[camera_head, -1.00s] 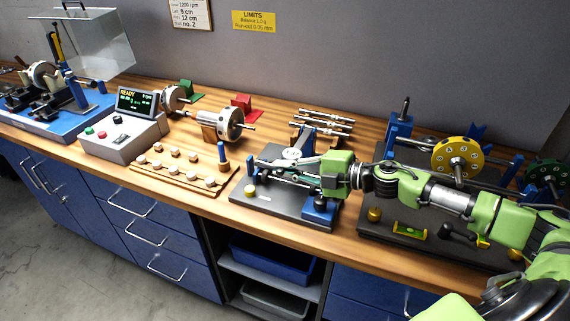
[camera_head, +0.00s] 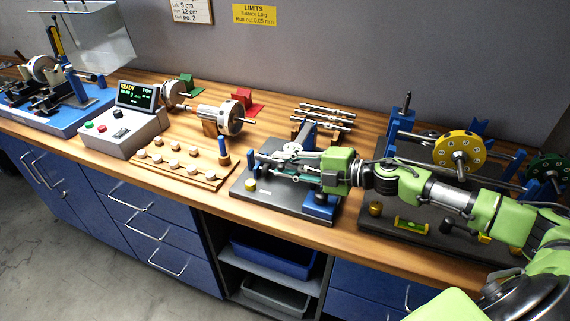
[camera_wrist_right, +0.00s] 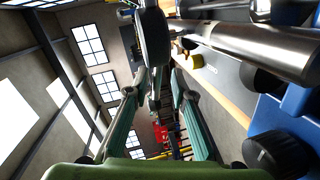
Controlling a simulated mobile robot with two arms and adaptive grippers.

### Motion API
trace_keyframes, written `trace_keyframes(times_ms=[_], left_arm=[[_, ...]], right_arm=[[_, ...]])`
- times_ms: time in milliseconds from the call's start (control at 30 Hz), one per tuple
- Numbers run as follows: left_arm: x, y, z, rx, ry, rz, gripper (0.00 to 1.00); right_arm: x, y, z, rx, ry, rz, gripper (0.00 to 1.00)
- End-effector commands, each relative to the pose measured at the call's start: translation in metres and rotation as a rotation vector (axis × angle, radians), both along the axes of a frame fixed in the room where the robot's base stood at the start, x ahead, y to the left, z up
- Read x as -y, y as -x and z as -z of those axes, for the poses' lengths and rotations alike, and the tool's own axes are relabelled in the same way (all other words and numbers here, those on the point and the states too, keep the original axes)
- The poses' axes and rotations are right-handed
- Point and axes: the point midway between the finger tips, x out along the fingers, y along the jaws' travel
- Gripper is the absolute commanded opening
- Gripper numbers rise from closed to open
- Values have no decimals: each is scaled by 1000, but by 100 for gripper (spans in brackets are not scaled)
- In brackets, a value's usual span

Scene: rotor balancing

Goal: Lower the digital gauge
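The gauge (camera_head: 292,149), with a round pale dial, sits above a dark base plate (camera_head: 262,201) on a stand with blue posts in the head view. My right gripper (camera_head: 272,164) reaches in from the right, over the plate at the gauge. Its two fingers show a gap between them. In the wrist view the fingers of my right gripper (camera_wrist_right: 165,78) stand apart, and a dark rounded body, apparently the gauge (camera_wrist_right: 154,38), is close to their tips. Whether a finger touches it cannot be told. My left gripper is out of view.
A tray of pale knobs (camera_head: 205,183) and a control box (camera_head: 119,139) with a lit display stand to the left. A rig with a yellow disc (camera_head: 459,150) stands to the right, behind my arm. Spare shafts (camera_head: 322,117) lie behind. A bright metal shaft (camera_wrist_right: 255,48) crosses the wrist view.

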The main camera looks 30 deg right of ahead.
Motion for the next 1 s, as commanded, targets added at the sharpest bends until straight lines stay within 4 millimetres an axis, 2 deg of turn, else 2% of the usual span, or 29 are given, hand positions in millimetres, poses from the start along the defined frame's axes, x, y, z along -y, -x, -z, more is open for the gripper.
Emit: trace_keyframes(times_ms=[167, 400, 600, 800, 1000], left_arm=[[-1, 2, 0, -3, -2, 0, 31], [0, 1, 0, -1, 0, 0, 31], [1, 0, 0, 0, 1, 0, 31], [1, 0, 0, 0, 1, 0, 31], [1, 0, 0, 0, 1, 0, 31]], right_arm=[[0, 0, -13, 2, 3, -2, 23], [0, -1, -61, 6, 4, -2, 23], [0, -1, -88, 5, 2, -2, 23], [0, -1, -99, 2, 1, 0, 23], [0, -1, -100, 0, 0, 0, 23]])
